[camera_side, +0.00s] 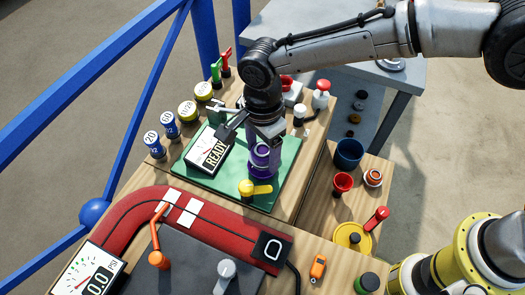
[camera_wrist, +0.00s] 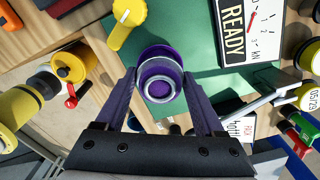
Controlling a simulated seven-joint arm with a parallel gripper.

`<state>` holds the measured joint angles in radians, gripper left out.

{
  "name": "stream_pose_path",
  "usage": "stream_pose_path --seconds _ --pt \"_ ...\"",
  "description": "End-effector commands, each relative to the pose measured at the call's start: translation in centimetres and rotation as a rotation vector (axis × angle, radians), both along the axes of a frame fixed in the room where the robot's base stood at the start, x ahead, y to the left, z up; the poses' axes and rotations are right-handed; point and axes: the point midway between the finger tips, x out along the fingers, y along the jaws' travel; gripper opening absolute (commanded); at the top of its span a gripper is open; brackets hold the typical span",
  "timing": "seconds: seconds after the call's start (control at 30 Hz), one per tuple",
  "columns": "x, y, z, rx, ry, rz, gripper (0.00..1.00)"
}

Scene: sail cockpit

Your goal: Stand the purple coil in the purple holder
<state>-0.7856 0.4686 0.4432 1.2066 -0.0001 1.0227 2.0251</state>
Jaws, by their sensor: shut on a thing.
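My gripper (camera_side: 265,141) points down over the green mat. Its two dark fingers stand on either side of the purple coil (camera_wrist: 160,86), a round piece with a pale rim and purple centre, and are shut on it. The coil (camera_side: 262,150) also shows just below my gripper in the side view. The purple holder (camera_wrist: 153,51) shows as a purple edge behind the coil in the wrist view. In the side view the holder (camera_side: 260,171) is the darker purple part below the coil. The two overlap in both views, and I cannot tell how deep the coil sits.
The green mat (camera_side: 202,178) carries a READY gauge (camera_side: 209,150) left of my gripper and a yellow-handled valve (camera_side: 254,188) close in front. Blue and yellow numbered pieces (camera_side: 170,124) line the left. Blue and red cups (camera_side: 348,153) stand at right.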

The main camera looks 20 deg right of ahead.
Motion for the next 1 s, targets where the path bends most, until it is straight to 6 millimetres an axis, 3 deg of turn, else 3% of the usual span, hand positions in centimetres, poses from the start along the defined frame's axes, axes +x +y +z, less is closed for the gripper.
stream_pose_path --seconds 1.0 --pt "0.01 0.00 -0.44 0.000 -0.001 0.000 0.06"
